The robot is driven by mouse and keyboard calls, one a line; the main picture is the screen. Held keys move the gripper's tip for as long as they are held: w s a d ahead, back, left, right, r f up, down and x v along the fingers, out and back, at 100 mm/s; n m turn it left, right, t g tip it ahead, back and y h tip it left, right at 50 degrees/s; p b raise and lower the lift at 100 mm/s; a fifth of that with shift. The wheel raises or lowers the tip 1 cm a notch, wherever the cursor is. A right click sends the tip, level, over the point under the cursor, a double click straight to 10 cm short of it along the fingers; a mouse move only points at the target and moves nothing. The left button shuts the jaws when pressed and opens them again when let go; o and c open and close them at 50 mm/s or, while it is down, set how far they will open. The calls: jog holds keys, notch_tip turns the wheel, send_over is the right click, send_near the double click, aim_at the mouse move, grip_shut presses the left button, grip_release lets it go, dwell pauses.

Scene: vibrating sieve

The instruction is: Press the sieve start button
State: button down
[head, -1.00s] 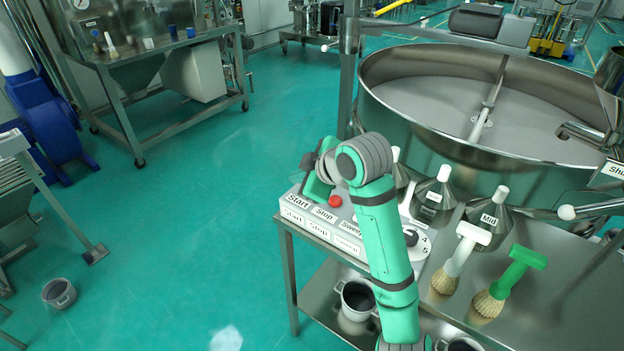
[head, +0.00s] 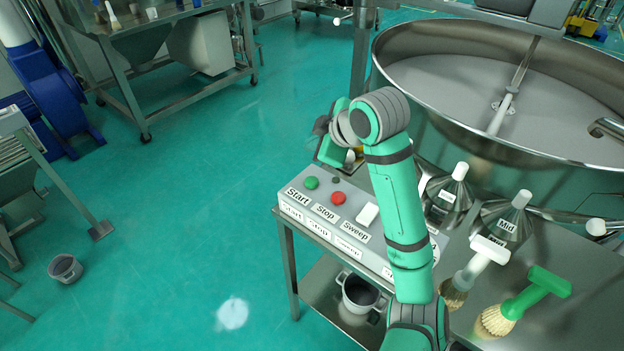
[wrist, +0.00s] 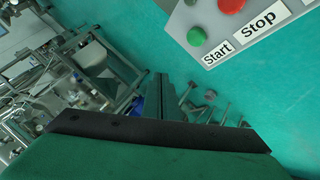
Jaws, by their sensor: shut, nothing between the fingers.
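The control box (head: 350,236) sits on the left end of the steel table. Its green button (head: 311,183), labelled Start, is at the box's left end, with the red Stop button (head: 338,198) to its right. In the wrist view the green button (wrist: 196,36) and red button (wrist: 231,4) show at the upper right. My gripper (wrist: 161,90) is shut and empty, pointing over the floor, apart from the box. In the head view my arm's wrist is behind and above the box; the fingertips are hard to make out there.
A large round sieve (head: 480,140) stands behind the table. Steel cones (head: 447,197) and brushes with white and green handles (head: 535,290) are right of my arm. A pot (head: 360,292) sits on the lower shelf. Open green floor (head: 190,220) lies left.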

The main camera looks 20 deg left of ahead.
aim_at(314, 183)
jog(key=shift+w+d+f, duration=0.1)
jog(key=shift+f, duration=2.05)
jog(key=shift+w+d+f, duration=0.1)
jog(key=shift+f, duration=2.05)
jog(key=shift+f, duration=0.1)
jog(key=shift+f, duration=0.3)
jog(key=shift+f, duration=0.6)
jog(key=shift+r, duration=1)
jog(key=shift+r, duration=2.5)
